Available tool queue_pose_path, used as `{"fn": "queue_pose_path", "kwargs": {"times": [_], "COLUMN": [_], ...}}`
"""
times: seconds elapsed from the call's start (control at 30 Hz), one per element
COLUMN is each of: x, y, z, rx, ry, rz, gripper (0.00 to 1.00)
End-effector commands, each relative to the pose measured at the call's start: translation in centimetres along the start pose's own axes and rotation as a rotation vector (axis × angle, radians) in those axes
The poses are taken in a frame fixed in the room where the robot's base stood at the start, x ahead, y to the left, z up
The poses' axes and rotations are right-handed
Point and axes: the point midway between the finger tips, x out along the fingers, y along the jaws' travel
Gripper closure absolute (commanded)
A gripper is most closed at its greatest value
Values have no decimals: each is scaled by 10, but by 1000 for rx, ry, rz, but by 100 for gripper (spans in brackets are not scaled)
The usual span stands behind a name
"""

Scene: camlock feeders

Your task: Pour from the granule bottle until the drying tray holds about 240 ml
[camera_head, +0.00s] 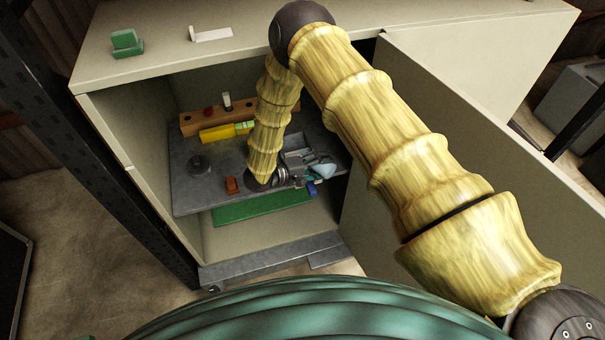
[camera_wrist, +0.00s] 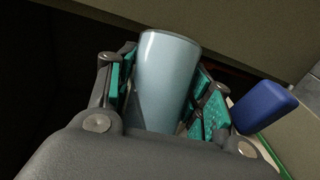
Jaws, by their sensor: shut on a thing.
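My gripper (camera_head: 311,173) is inside the open cabinet, at the right part of the dark shelf. It is shut on a light blue bottle (camera_head: 325,168), probably the granule bottle. In the wrist view the bottle (camera_wrist: 166,80) sits between the teal finger pads of my gripper (camera_wrist: 165,90), with its wide end away from the palm. It looks tilted in the head view. A grey open-topped tray (camera_head: 298,143) lies just behind my gripper and may be the drying tray. Its contents are too small to tell. No granules can be made out.
A blue block (camera_head: 311,189) is close beside my gripper, also in the wrist view (camera_wrist: 264,107). A wooden rack (camera_head: 190,122), yellow piece (camera_head: 217,133), orange block (camera_head: 231,185) and grey disc (camera_head: 199,164) stand left. Cabinet walls and the open door (camera_head: 400,150) bound the space.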

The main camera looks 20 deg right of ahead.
Motion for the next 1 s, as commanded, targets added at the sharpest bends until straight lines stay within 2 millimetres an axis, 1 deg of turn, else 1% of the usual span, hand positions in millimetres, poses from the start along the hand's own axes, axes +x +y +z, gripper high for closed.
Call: {"fn": "queue_pose_path", "kwargs": {"times": [0.27,0.57,1.0], "x": [0,-3,-3], "y": [1,10,11], "z": [0,-1,-1], "rx": [-8,-116,-117], "ry": [-2,-34,-34], "rz": [3,48,48], "gripper": [100,100,100]}}
